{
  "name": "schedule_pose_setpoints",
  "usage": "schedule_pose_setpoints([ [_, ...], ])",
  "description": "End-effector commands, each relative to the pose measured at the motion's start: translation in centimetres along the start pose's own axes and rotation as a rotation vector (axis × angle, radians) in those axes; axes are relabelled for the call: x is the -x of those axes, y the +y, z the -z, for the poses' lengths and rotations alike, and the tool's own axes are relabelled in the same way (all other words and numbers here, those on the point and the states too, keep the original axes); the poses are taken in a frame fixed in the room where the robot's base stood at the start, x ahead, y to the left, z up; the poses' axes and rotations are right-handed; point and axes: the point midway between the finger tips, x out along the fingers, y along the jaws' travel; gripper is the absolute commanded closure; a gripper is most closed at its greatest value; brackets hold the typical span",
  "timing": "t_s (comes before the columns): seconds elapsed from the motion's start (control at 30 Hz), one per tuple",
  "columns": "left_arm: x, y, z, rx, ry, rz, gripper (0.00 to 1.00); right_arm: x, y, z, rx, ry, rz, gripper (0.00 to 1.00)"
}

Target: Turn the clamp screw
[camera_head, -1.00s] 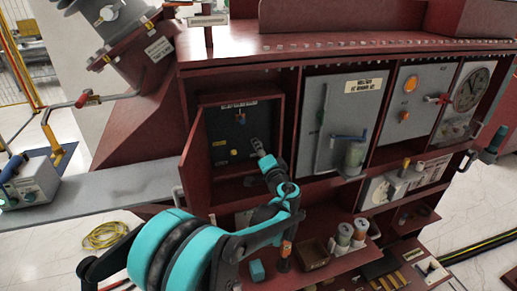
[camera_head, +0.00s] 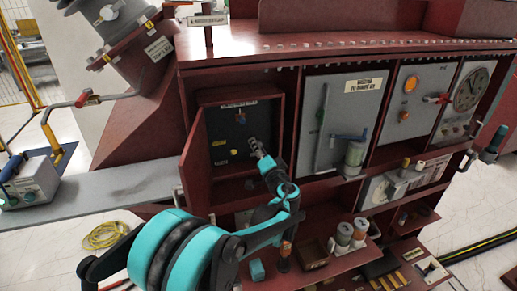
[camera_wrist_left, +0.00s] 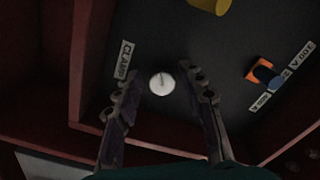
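The clamp screw (camera_wrist_left: 162,83) is a small pale round head with a slot, on the dark panel beside a white CLAMP label (camera_wrist_left: 125,60) in the left wrist view. My left gripper (camera_wrist_left: 152,80) is open, its two dark fingers apart on either side of the screw with gaps visible. Whether the fingertips touch the panel I cannot tell. In the head view my left gripper (camera_head: 254,146) reaches into the open red box, against the dark panel (camera_head: 218,124). The screw is not clearly visible there. My right gripper does not show.
The box's red door (camera_head: 193,158) stands open on the left, and red walls closely surround the panel. A shelf below carries spools (camera_head: 344,233).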

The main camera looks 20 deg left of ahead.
Motion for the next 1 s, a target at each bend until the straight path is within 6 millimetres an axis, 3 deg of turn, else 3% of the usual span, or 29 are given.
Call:
schedule_pose_setpoints([
  [0.37,0.4,-0.1,0.2,-0.003,0.003,0.001,0.53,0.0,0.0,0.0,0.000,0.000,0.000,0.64],
  [0.47,1.7,0.0,0.2,-0.003,0.005,-0.001,0.53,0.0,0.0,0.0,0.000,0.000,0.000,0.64],
  [0.8,9.0,0.0,0.2,-0.002,0.005,-0.001,0.53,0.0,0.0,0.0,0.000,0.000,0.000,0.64],
  [1.0,11.5,0.0,0.1,-0.002,0.002,0.000,0.53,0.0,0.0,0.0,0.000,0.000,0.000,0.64],
])
